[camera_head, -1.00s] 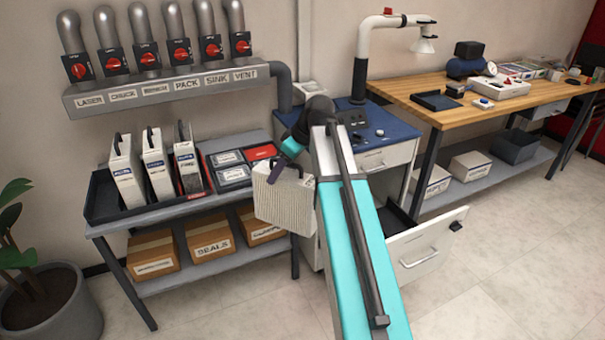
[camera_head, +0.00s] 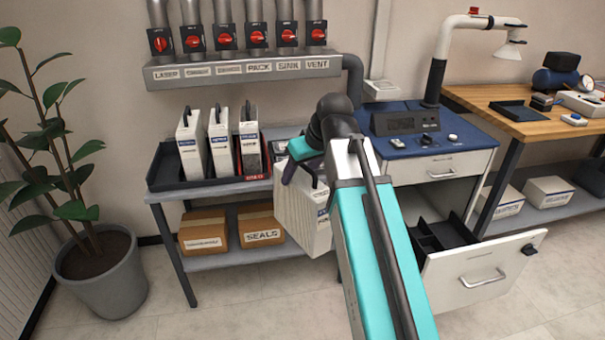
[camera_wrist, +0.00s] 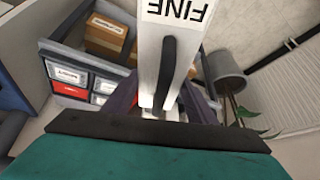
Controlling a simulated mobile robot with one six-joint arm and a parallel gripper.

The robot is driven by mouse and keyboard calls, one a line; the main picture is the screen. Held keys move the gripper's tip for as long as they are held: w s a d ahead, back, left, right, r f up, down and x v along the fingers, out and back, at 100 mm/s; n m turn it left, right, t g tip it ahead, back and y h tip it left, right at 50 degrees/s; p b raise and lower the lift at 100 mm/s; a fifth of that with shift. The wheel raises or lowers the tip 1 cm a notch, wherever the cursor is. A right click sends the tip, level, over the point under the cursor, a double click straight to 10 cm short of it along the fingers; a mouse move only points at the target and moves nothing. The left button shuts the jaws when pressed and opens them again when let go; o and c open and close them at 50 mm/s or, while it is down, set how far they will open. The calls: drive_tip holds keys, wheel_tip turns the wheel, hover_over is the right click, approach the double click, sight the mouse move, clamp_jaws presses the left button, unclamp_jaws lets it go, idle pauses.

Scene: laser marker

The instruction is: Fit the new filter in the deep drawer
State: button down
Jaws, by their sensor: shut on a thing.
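My gripper (camera_head: 308,170) is shut on the handle of a white pleated filter (camera_head: 302,212), which hangs in front of the right end of the grey shelf. In the wrist view the filter (camera_wrist: 172,40) fills the top middle, with its dark handle between the fingers (camera_wrist: 160,108) and a label reading FINE. The deep drawer (camera_head: 480,270) is pulled open below the blue-topped cabinet (camera_head: 432,143), to the right of my arm. A dark divider or holder (camera_head: 442,234) shows inside it; my arm hides part of its interior.
Several filters (camera_head: 220,142) stand in a dark tray (camera_head: 160,180) on the shelf, with boxes (camera_head: 262,225) below. A wooden bench (camera_head: 560,128) stands right. A potted plant (camera_head: 100,270) stands left. The floor before the shelf is clear.

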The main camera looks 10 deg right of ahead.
drive_tip(key=shift+s+d+f+m+h, duration=0.15)
drive_tip(key=shift+s+d+m+h, duration=0.45)
drive_tip(key=shift+m, duration=0.5)
drive_tip(key=shift+d+m+t+h, duration=0.15)
drive_tip(key=shift+m+t+h, duration=0.2)
drive_tip(key=shift+m, duration=0.55)
drive_tip(key=shift+s+f, duration=0.1)
drive_tip(key=shift+s, duration=0.05)
